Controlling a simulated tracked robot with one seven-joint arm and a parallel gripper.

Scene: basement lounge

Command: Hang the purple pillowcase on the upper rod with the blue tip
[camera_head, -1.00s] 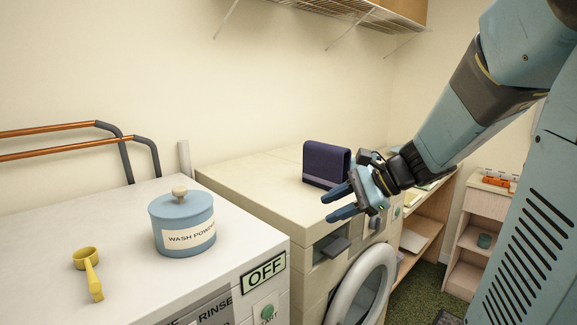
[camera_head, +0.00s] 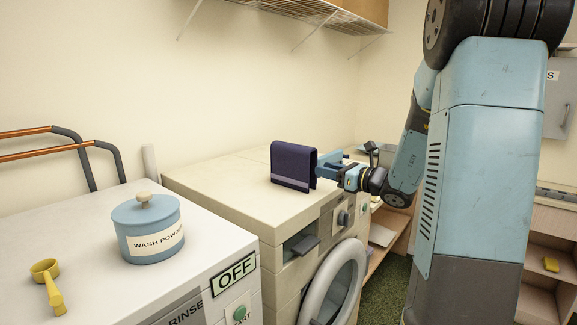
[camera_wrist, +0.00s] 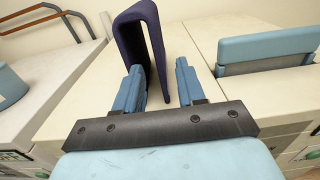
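The purple pillowcase (camera_head: 292,165) is folded over and stands upright, with a paler band near its bottom, on the cream washing machine. It also shows in the wrist view (camera_wrist: 128,40). My gripper (camera_head: 328,164) is at its right side. In the wrist view, my gripper's two blue fingers (camera_wrist: 160,75) are apart. The pillowcase's right-hand panel reaches down between them, and the left finger overlaps the fold. I cannot tell whether they touch. Two copper rods with dark grey bends are at the far left, the upper rod (camera_head: 25,132) above the lower. No blue tip shows.
A wire shelf (camera_head: 300,12) hangs above. A white post (camera_head: 149,160) rises behind the machines. The cream machine's top left of the pillowcase is clear.

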